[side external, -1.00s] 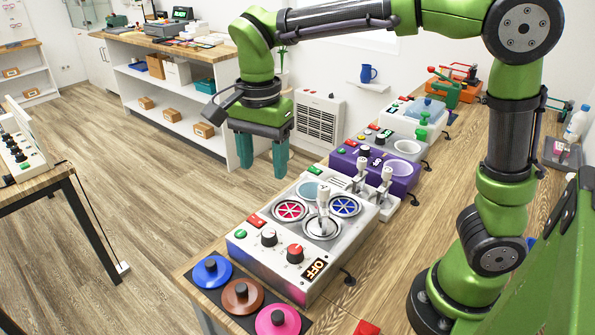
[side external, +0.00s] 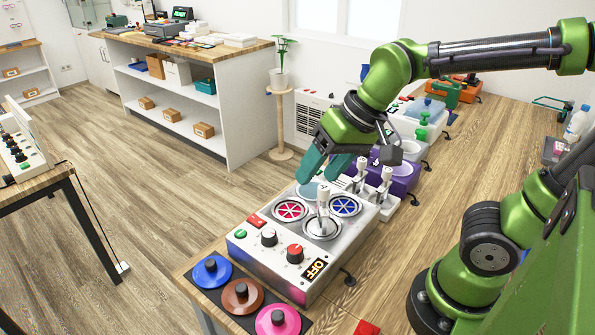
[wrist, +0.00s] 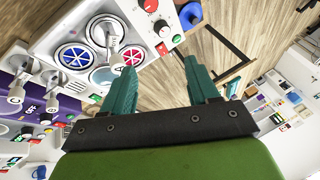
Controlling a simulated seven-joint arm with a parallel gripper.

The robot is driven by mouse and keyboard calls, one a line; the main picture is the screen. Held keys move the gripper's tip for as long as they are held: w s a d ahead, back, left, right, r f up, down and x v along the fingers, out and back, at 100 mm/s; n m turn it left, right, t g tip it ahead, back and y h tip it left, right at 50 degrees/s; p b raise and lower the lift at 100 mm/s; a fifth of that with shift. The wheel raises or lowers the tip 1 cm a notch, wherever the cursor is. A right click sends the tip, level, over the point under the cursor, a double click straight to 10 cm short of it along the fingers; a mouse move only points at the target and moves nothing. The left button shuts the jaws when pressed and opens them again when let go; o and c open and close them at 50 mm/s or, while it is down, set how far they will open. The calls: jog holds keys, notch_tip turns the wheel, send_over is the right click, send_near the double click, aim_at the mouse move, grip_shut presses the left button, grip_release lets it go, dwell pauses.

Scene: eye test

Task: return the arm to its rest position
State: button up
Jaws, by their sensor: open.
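My gripper (side external: 325,167) is in the side view, above the back edge of the silver control box (side external: 283,268). Its two teal fingers are apart with nothing between them. In the wrist view, the open fingers of my gripper (wrist: 165,88) show with wooden floor between and beyond them. My green arm bends back to its base at the right. Whether the fingertips touch the box cannot be told.
Blue (side external: 212,271), brown (side external: 242,296) and pink (side external: 278,320) lidded discs lie on a dark mat at the front. Behind the silver box stand a unit with levers (side external: 386,180) and a purple unit (side external: 402,184). A bottle (side external: 577,122) stands at the right. Open floor lies left.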

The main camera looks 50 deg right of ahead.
jog(key=s+d+t, duration=0.1)
jog(key=s+d+r+t, duration=0.1)
jog(key=s+d, duration=0.1)
jog(key=shift+s+d+h, duration=0.2)
jog(key=shift+s+h, duration=0.05)
jog(key=shift+h, duration=0.05)
dwell(0.7)
